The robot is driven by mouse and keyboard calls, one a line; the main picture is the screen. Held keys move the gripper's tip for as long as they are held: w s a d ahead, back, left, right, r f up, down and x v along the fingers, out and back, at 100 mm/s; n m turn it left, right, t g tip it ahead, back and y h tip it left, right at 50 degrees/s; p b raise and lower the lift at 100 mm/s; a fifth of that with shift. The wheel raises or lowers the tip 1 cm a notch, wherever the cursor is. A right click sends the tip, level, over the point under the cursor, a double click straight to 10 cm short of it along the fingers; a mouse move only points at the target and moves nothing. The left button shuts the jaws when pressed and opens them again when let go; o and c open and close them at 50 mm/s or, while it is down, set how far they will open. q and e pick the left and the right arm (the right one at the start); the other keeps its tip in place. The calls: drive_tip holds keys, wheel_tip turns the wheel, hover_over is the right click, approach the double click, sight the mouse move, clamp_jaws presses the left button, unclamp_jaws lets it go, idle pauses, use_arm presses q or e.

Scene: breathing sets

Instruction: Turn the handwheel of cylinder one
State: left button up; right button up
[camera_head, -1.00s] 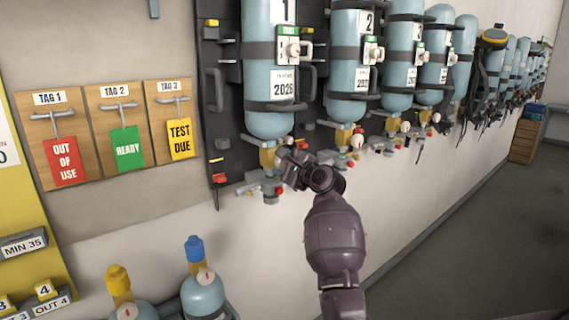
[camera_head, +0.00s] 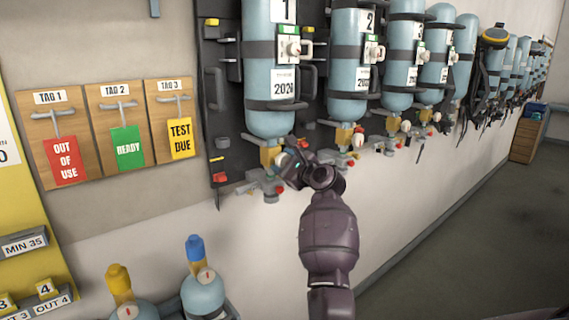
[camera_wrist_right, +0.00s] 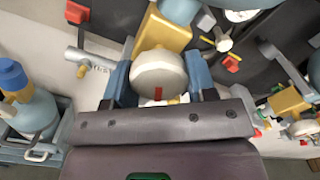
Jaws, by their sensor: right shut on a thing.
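Cylinder one (camera_head: 268,75) is a pale blue cylinder marked 1, hanging upside down on a dark wall board. Its brass valve (camera_head: 268,153) is at the lower end and also shows in the right wrist view (camera_wrist_right: 165,32). The handwheel (camera_wrist_right: 158,75) is a round off-white knob with a red mark. My right gripper (camera_head: 285,162) is at the valve, and in the wrist view its two blue-grey fingers are shut on the handwheel, one on each side. In the head view the gripper mostly hides the handwheel. My left gripper is not in view.
Cylinder two (camera_head: 356,65) and several more hang along the wall to the right. Tag boards (camera_head: 122,115) are on the wall at left. Two small cylinders with yellow and blue caps (camera_head: 195,248) stand below. The floor at right is clear.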

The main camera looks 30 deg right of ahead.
drive_tip(key=o, duration=0.9)
drive_tip(key=s, duration=0.3)
drive_tip(key=s+b, duration=0.1)
drive_tip(key=s, duration=0.6)
drive_tip(key=shift+s+d, duration=0.35)
drive_tip(key=shift+s, duration=0.05)
